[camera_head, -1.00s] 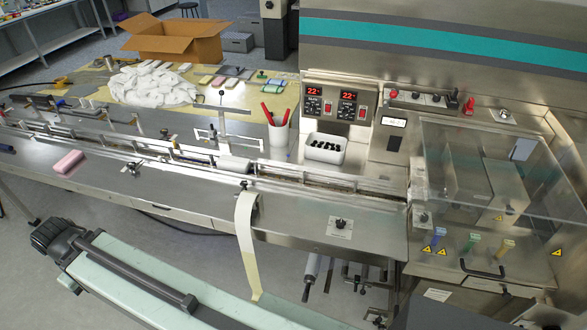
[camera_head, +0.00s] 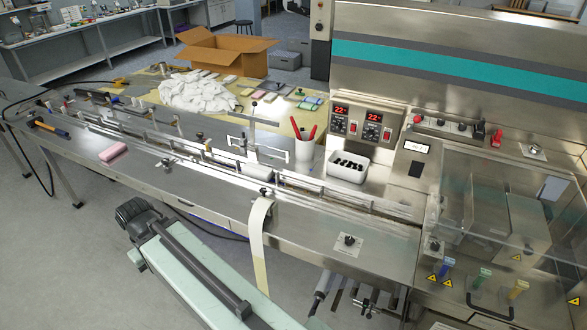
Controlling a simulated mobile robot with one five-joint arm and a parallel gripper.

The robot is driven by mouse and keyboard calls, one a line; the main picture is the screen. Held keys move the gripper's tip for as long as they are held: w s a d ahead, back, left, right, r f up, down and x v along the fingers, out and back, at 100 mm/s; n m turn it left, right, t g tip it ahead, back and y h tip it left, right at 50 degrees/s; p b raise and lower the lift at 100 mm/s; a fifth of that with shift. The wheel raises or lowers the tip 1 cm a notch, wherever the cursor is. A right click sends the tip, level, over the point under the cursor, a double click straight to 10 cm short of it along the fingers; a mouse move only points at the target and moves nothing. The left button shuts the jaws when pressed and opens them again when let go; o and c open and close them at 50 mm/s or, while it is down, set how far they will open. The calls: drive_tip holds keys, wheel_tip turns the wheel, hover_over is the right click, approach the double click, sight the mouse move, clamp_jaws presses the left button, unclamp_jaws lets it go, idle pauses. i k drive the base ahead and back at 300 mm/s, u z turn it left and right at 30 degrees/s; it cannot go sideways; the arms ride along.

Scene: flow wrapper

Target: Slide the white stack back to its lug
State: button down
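A small whitish block that looks like the white stack (camera_head: 258,171) sits on the long infeed track (camera_head: 335,201), near its middle, just behind the top of the hanging paper strip. Its contact with a lug is too small to make out. A pink stack (camera_head: 113,151) lies on the steel deck in front of the track, to the left. My gripper is not in view.
A hammer (camera_head: 48,128) lies at the deck's left end. The paper strip (camera_head: 258,240) hangs over the front edge. A cup with red-handled tools (camera_head: 303,150) and a white bin (camera_head: 348,167) stand behind the track. A mint-green unit (camera_head: 195,280) fills the lower foreground.

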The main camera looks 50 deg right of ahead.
sight(262, 174)
drive_tip(key=z, duration=0.5)
drive_tip(key=i, duration=1)
drive_tip(key=u, duration=0.05)
